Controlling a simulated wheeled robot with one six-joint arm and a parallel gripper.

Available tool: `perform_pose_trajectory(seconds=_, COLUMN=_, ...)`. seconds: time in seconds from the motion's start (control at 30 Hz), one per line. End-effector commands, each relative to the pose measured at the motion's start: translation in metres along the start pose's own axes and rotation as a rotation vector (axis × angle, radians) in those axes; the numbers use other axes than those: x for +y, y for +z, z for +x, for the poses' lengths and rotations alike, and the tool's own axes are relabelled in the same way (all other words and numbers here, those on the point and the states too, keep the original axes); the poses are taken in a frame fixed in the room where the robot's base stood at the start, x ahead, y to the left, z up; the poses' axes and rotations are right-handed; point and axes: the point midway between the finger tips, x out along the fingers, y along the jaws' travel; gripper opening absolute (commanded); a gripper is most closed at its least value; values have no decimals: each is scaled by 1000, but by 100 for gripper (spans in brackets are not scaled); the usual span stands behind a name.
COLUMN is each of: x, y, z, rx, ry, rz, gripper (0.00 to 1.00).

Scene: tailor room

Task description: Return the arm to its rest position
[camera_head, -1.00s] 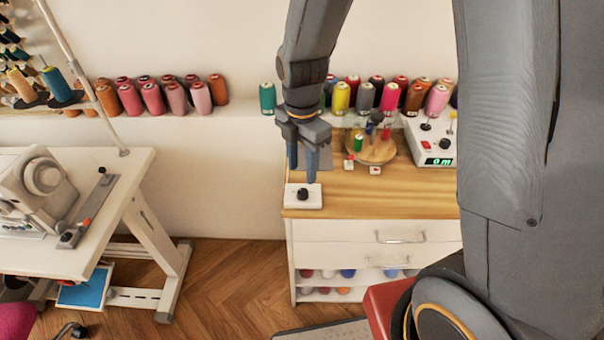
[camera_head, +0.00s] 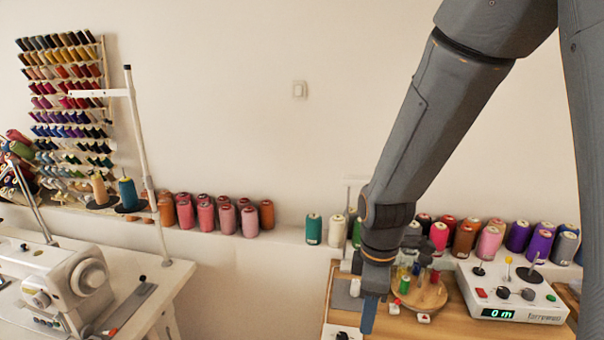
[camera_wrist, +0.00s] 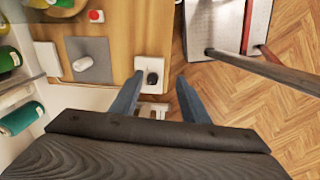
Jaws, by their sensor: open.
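My gripper (camera_wrist: 158,92) is open in the wrist view, its two blue-grey fingers apart with nothing between them. It points down near the edge of the wooden cabinet top (camera_wrist: 110,25). A white box with a black knob (camera_wrist: 152,73) sits on that edge, just beyond the fingertips in the picture. In the head view my arm reaches down from the upper right, and my gripper (camera_head: 366,318) shows only in part above the left side of the cabinet top (camera_head: 425,325). The box's black knob (camera_head: 342,337) is barely visible at the bottom edge.
A round wooden stand (camera_head: 422,293) with small spools and a white device (camera_head: 512,295) with a green display stand on the cabinet. Thread cones line the wall ledge (camera_head: 290,233). A sewing machine (camera_head: 65,285) is at left. Herringbone floor (camera_wrist: 265,100) lies right of the cabinet.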

Motion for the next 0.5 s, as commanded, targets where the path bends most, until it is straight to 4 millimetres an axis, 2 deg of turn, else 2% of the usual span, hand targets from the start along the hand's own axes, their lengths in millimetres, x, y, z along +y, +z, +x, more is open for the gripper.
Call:
perform_pose_trajectory(seconds=0.1, x=-8, y=19, z=-10, rx=10, ry=20, rz=317, gripper=42)
perform_pose_trajectory(seconds=0.3, x=-24, y=46, z=-22, rx=33, ry=42, rz=834, gripper=42)
perform_pose_trajectory(seconds=0.5, x=-37, y=63, z=-28, rx=55, ry=52, rz=1182, gripper=42)
